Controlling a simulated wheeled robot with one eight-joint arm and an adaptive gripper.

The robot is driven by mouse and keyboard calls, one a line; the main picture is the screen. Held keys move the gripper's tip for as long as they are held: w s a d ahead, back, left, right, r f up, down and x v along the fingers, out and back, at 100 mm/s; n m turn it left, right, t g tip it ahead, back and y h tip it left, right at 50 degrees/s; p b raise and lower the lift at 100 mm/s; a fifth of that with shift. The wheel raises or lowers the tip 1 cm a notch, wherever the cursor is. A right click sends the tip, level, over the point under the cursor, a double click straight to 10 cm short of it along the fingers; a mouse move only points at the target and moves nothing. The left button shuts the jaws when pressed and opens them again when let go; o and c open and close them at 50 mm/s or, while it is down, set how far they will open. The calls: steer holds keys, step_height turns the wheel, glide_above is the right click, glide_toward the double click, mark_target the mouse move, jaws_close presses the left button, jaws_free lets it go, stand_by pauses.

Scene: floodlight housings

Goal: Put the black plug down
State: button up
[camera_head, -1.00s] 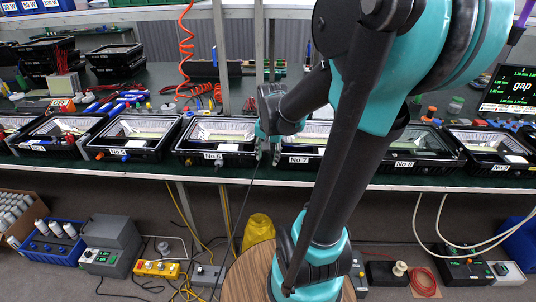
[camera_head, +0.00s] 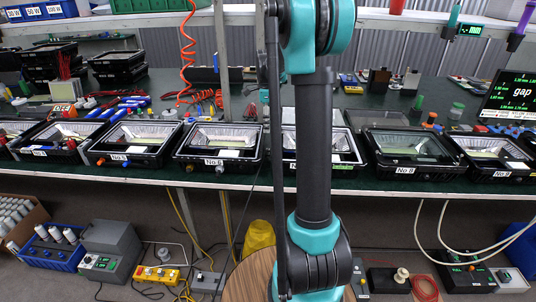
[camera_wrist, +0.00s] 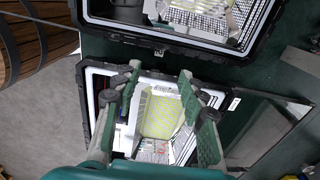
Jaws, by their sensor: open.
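My gripper (camera_wrist: 160,74) is open in the wrist view, its two green fingers spread apart with no object seen between them. Behind the fingers is a floodlight housing (camera_wrist: 92,92) with a black rim and a yellow light panel (camera_wrist: 162,115). In the head view my arm stands upright in front of the housing (camera_head: 350,182) between No 6 and No 8, and the gripper is hidden. I cannot make out the black plug in either view.
Housing No 6 (camera_head: 182,158) stands to the left and No 8 (camera_head: 380,165) to the right along the green bench's front edge. Another housing (camera_wrist: 90,22) shows at the top of the wrist view. A red coiled cable (camera_head: 184,60) hangs behind.

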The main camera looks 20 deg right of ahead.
mark_target(267, 149)
step_height(267, 149, down, 12)
steer(key=shift+f, duration=0.25)
stand_by(0.4)
steer(key=shift+c, duration=0.4)
jaws_close()
